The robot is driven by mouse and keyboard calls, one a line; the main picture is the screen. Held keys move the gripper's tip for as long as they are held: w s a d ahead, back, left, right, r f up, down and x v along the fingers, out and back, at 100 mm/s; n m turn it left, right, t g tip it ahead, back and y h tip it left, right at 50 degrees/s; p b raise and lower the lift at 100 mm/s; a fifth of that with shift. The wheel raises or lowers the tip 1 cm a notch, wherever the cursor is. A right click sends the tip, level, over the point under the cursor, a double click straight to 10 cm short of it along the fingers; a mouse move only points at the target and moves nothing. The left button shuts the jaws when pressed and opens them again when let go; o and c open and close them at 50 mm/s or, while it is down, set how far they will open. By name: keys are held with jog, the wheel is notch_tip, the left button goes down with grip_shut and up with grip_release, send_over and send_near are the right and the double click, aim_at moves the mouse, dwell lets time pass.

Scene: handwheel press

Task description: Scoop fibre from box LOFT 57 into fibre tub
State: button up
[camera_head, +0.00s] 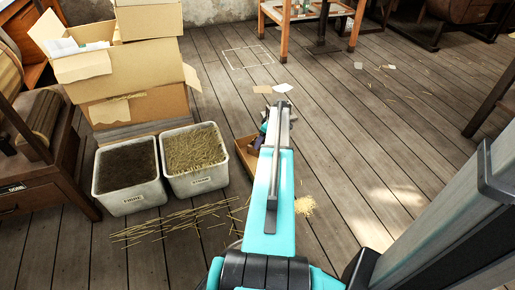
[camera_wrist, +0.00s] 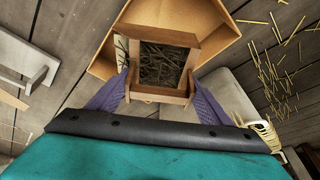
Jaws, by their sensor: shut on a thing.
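My gripper (camera_wrist: 160,95) has its purple fingers shut on a wooden scoop (camera_wrist: 190,58), one on each side. Dark strands show inside the scoop's frame. An open cardboard box (camera_wrist: 205,12) lies behind the scoop in the wrist view. I cannot read LOFT 57 on any box.
A second pale tub (camera_head: 198,184) full of straw touches or nearly touches the fibre tub. Larger open cardboard boxes (camera_head: 140,75) are stacked behind them. A wooden cabinet (camera_head: 40,195) stands at far left. Loose straw (camera_head: 165,224) lies in front of the tubs. The floor right of my arm is mostly clear.

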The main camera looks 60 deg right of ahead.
jog(key=shift+w, duration=0.35)
jog(key=shift+s+d+f, duration=0.1)
jog(key=shift+s+f, duration=0.05)
jog(key=shift+f, duration=0.1)
jog(key=shift+f+b, duration=0.55)
jog(key=shift+f, duration=0.25)
jog(key=shift+f+b, duration=0.4)
jog(key=shift+f, duration=0.35)
jog(key=shift+c, duration=1.3)
jog(key=shift+f+b, duration=0.75)
jog(key=shift+f, duration=1)
jog(key=shift+r, duration=0.25)
jog(key=shift+h, duration=0.3)
jog(key=shift+a+r+p, duration=0.15)
jog(key=shift+r+p, duration=0.5)
jog(key=shift+r, duration=2.2)
jog(key=shift+a+r+p, duration=0.15)
jog(key=shift+r+p, duration=0.45)
jog(key=shift+r, duration=2.25)
